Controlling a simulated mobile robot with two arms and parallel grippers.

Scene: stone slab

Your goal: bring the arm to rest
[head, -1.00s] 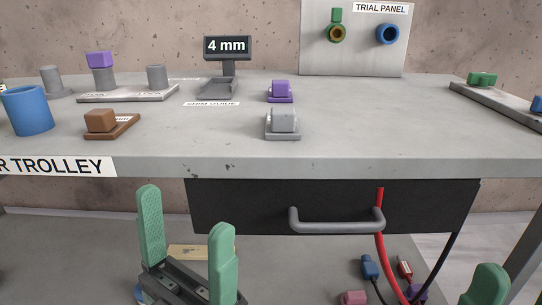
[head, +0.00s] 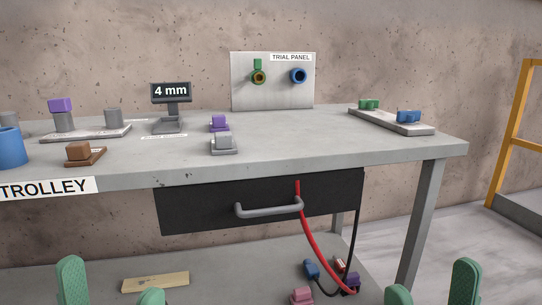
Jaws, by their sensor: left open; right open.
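My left gripper (head: 110,288) shows at the bottom left of the head view as two green fingertips with a gap between them. It is open and empty, in front of the trolley. My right gripper (head: 432,288) shows at the bottom right, also as two green fingertips spread apart with nothing between them. Only the finger ends of both grippers are in view; the rest of both arms is out of the picture.
The stone-topped trolley (head: 300,158) stands ahead, with a closed drawer (head: 200,208). Blocks and a trial panel (head: 240,92) are on top. Red and black cables (head: 316,245) hang to connectors on the lower shelf. A yellow rail (head: 510,130) stands at right. Floor right of the trolley is clear.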

